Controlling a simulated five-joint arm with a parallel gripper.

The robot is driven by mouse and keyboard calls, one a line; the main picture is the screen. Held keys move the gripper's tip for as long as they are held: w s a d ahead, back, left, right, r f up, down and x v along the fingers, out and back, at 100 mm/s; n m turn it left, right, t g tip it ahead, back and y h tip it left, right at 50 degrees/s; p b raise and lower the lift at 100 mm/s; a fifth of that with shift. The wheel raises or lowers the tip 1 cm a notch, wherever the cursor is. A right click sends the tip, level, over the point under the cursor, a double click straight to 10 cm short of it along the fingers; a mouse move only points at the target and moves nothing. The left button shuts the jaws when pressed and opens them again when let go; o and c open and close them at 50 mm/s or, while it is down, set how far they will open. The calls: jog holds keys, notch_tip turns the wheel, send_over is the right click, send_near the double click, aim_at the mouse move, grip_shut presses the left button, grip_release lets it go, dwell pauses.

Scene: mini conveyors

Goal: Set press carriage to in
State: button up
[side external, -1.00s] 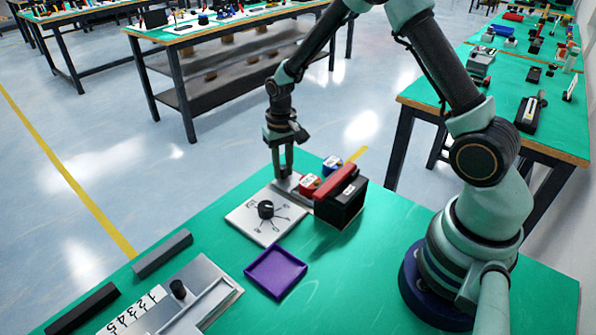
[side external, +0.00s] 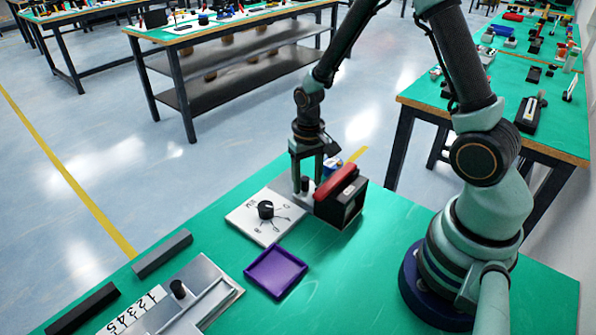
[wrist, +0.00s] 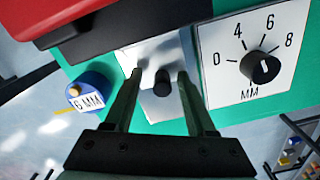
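The press (side external: 343,203) is a black box with a red top at the back right of the green table. In the wrist view its red part (wrist: 70,18) is at the top left. A silver carriage strip (wrist: 150,50) runs out from the press and bears a black upright knob (wrist: 162,88). My gripper (side external: 306,186) points down beside the press. In the wrist view my gripper (wrist: 160,76) is open, one finger on each side of the knob, with gaps visible.
A white dial plate (side external: 258,225) with a black knob lies left of the press. A blue labelled cylinder (wrist: 90,92) stands behind. A purple tray (side external: 276,272) is in front. A numbered slider panel (side external: 208,290) and dark bars (side external: 162,254) are at the left.

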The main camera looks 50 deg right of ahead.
jog(key=shift+w+r, duration=0.15)
jog(key=shift+r, duration=0.25)
notch_tip(320, 180, up, 11)
jog(key=shift+r, duration=0.2)
dwell(0.4)
jog(key=s+a+r+n+t, duration=0.2)
jog(key=s+r, duration=0.1)
jog(key=r, duration=0.2)
jog(key=s+a+r+n+t, duration=0.2)
jog(key=s+r+t, duration=0.1)
jog(key=r, duration=0.3)
jog(key=shift+s+r+n+t, duration=0.25)
jog(key=shift+s+n+t, duration=0.05)
jog(key=shift+s, duration=0.5)
jog(key=shift+c, duration=0.2)
